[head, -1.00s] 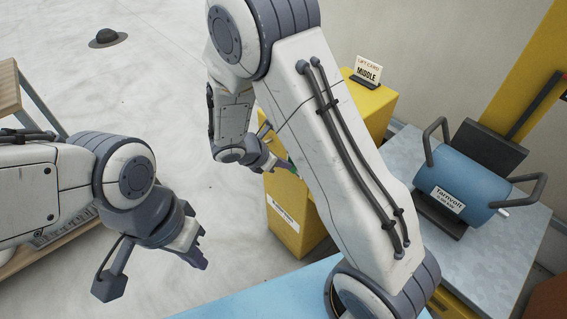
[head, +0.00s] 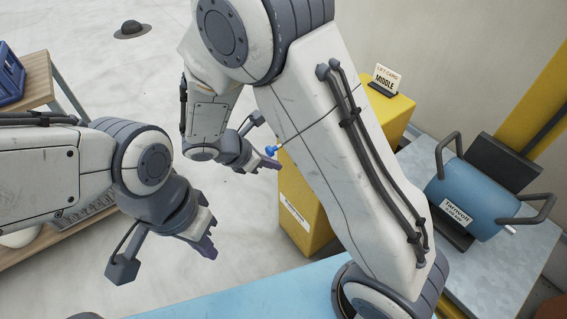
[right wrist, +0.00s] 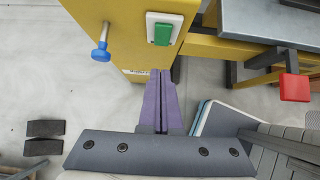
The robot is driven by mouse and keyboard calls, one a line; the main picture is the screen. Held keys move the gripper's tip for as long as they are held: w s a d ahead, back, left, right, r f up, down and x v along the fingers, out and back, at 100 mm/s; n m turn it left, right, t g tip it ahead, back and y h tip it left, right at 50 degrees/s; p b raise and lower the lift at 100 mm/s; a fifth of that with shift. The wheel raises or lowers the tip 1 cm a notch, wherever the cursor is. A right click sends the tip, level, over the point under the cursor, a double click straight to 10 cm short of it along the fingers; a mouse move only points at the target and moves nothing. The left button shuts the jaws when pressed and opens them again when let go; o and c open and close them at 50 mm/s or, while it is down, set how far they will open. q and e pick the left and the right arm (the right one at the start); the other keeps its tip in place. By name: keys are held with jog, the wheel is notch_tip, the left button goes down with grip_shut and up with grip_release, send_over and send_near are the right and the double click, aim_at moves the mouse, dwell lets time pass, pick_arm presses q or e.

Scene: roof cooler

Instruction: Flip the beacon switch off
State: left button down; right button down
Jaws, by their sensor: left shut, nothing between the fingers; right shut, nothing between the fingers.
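A yellow cabinet (head: 300,205) carries a green rocker switch on a white plate (right wrist: 162,34) and a blue-knobbed lever (right wrist: 101,52) to its left. Which one is the beacon switch I cannot tell from markings. The blue knob also shows in the head view (head: 271,150); the green switch is hidden there behind my right arm. My right gripper (head: 277,164) is shut and empty, in front of the cabinet. In the right wrist view its purple fingertips (right wrist: 160,72) appear just below the green switch, seemingly apart from it. My left gripper (head: 211,246) is shut and empty, well left of the cabinet.
A "Lift card: Middle" sign (head: 387,79) stands on the cabinet. A grey bench (head: 490,280) right of it holds a blue "Tarnvolt" cylinder (head: 470,199). A red block (right wrist: 294,88) sits below the bench edge. A wooden shelf (head: 52,85) stands left; open floor lies between.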

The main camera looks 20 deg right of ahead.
jog(key=shift+v, duration=1)
jog(key=shift+r, duration=0.1)
jog(key=s+a+r+m+g+y, duration=0.1)
jog(key=s+a+r+m+y, duration=0.1)
jog(key=s+m, duration=0.3)
jog(key=s+a+r+m+y, duration=0.2)
jog(key=s+r+m+y, duration=0.1)
jog(key=s, duration=0.6)
jog(key=s+a+r+m+g+y, duration=0.1)
jog(key=s+a+r+m+y, duration=0.1)
jog(key=s+m, duration=0.4)
jog(key=shift+s+r+m+g+y, duration=0.3)
jog(key=shift+s+r+y, duration=0.25)
jog(key=shift+r+y, duration=0.2)
jog(key=shift+d, duration=0.1)
